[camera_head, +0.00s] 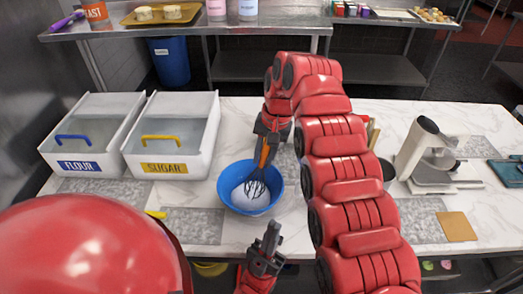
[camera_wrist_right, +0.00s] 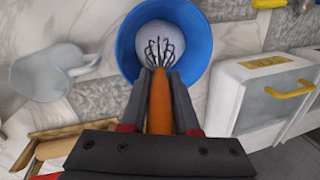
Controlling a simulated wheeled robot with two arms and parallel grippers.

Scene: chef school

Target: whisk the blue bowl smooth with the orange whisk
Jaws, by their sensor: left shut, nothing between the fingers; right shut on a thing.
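The blue bowl (camera_head: 232,192) stands on the marble counter with a pale, whitish content inside. The whisk has an orange handle (camera_head: 265,155) and dark wires (camera_head: 256,188). My right gripper (camera_head: 267,142) is shut on the handle, and the wires hang down inside the bowl. In the right wrist view the orange handle (camera_wrist_right: 159,105) runs between the fingers of my right gripper (camera_wrist_right: 160,80), and the wires reach over the pale content of the blue bowl (camera_wrist_right: 198,40). My left gripper (camera_head: 270,236) is shut and empty at the counter's front edge, below the bowl.
Flour (camera_head: 112,120) and sugar (camera_head: 205,130) bins stand left of the bowl. A white mixer (camera_head: 415,140) stands to the right, beyond my right arm. A clear jug (camera_wrist_right: 45,75) shows in the right wrist view. A steel shelf table stands behind.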

